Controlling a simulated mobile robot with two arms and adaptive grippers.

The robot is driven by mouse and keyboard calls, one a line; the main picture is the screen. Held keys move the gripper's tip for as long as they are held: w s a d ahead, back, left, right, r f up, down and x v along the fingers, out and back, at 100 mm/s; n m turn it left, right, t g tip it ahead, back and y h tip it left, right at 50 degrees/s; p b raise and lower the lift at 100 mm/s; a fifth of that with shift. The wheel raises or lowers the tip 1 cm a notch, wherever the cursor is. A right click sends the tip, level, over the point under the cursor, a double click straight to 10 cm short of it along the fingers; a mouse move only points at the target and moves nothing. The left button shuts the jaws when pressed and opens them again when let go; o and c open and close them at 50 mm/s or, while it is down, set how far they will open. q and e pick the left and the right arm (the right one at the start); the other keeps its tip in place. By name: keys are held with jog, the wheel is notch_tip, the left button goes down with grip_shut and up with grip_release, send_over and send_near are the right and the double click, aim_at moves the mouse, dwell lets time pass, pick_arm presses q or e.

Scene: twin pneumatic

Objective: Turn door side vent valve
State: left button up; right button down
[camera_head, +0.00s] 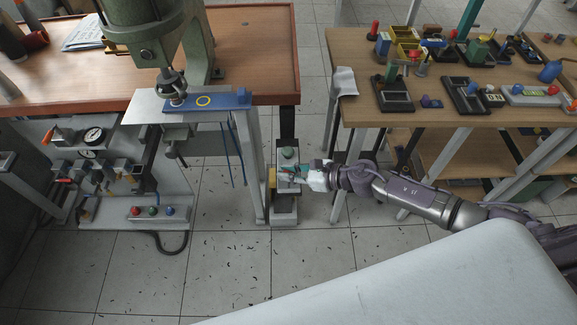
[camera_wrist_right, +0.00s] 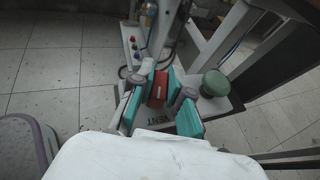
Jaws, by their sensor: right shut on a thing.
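My right gripper (camera_head: 296,173) reaches in from the right to a small grey valve box (camera_head: 285,187) on a post between the two tables. In the right wrist view, the teal fingers of my right gripper (camera_wrist_right: 160,93) are shut on a red valve handle (camera_wrist_right: 157,92). A label reading VENT (camera_wrist_right: 161,122) shows upside down, just below the handle. A green round knob (camera_wrist_right: 215,83) sits beside the fingers, apart from them; it also shows on top of the box in the head view (camera_head: 288,153). The fingers mostly hide the handle in the head view. My left gripper is not in view.
A green press (camera_head: 150,40) stands at the left workbench (camera_head: 255,50). Below it are a gauge (camera_head: 94,136), an orange-handled valve (camera_head: 55,135) and a button box (camera_head: 152,212). A wooden table (camera_head: 355,60) with several parts stands at right.

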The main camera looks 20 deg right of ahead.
jog(key=m+t+h+p, duration=0.1)
jog(key=m+p, duration=0.1)
jog(key=m+t+h+p, duration=0.1)
jog(key=h+p, duration=0.1)
jog(key=m+t+h+p, duration=0.1)
jog(key=m+h+p, duration=0.1)
jog(key=shift+s+a+r+m+t, duration=0.1)
jog(key=shift+a+r+m+t, duration=0.05)
jog(key=shift+r+m+t, duration=0.2)
jog(key=shift+f+m+t+h+p, duration=0.15)
jog(key=shift+m+t+h+p, duration=0.2)
jog(key=shift+m+h+p, duration=0.65)
jog(key=m+h, duration=0.2)
jog(key=h, duration=0.1)
jog(key=shift+f, duration=0.15)
jog(key=shift+m+h, duration=1.75)
jog(key=shift+h, duration=0.55)
jog(key=c, duration=1.1)
grip_release()
